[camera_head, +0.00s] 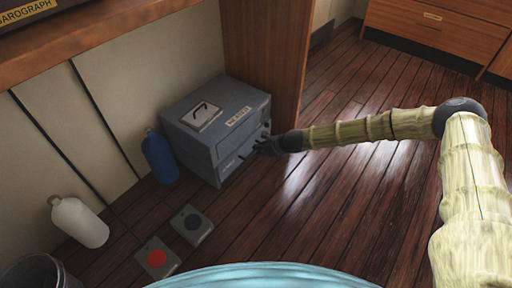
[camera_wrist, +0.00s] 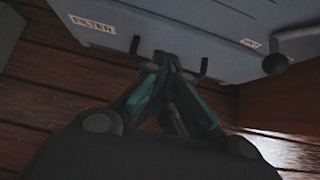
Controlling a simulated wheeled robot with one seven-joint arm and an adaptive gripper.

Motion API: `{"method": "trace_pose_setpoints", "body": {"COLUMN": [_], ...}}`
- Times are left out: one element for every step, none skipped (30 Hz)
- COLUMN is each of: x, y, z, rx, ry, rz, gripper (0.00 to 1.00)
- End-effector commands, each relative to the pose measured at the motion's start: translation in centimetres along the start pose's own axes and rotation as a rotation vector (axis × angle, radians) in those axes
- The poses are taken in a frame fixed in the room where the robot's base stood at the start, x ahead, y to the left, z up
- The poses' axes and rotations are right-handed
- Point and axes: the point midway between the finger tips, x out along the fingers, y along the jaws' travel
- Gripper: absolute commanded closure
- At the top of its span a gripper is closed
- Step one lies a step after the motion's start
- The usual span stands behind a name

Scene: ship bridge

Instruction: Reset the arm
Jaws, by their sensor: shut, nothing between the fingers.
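My arm reaches in from the right in the head view. My gripper (camera_head: 264,146) is at the front of a grey-blue metal box (camera_head: 181,135), near its lower drawer. In the wrist view my gripper (camera_wrist: 168,62) has its dark green fingers together, with nothing seen between them. The fingertips are close to a dark handle on the box front (camera_wrist: 215,25), beside a label reading FILTER (camera_wrist: 92,23). I cannot tell whether they touch the handle. A dark round knob (camera_wrist: 275,64) is to the right of the handle.
A blue bottle (camera_head: 159,158) and a white bottle (camera_head: 79,222) stand by the wall. A red-button pad (camera_head: 157,262) and a black-button pad (camera_head: 192,224) lie on the floor. A bin (camera_head: 32,273) is at lower left. The wooden floor to the right (camera_head: 345,195) is clear.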

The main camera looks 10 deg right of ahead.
Motion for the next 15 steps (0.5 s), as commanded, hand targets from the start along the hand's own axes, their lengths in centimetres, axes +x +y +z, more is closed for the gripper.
{"method": "trace_pose_setpoints", "body": {"x": [-1.6,-2.2,-3.0,-3.6,-4.1,-4.8,-5.2,-5.7,-6.2,-6.5,-6.8,-7.1,-7.4,-7.5,-7.7], "y": [-0.3,-0.3,-0.4,-0.5,-0.5,-0.4,-0.4,-0.4,-0.4,-0.3,-0.3,-0.4,-0.4,-0.3,-0.3], "z": [0.1,-0.1,-0.1,-0.2,-0.2,-0.2,-0.2,-0.2,-0.2,-0.2,-0.2,-0.3,-0.3,-0.3,-0.4], "rx": [0.004,0.005,0.005,0.007,0.007,0.007,0.007,0.007,0.006,0.006,0.005,0.005,0.005,0.005,0.004], "ry": [0.002,0.002,0.002,0.002,0.002,0.002,0.002,0.002,0.002,0.002,0.002,0.002,0.002,0.003,0.003], "rz": [-0.004,-0.005,-0.006,-0.007,-0.007,-0.006,-0.006,-0.006,-0.005,-0.005,-0.005,-0.005,-0.005,-0.005,-0.005], "gripper": [1.00,1.00,1.00,1.00,1.00,1.00,1.00,1.00,1.00,1.00,1.00,1.00,1.00,1.00,1.00]}}
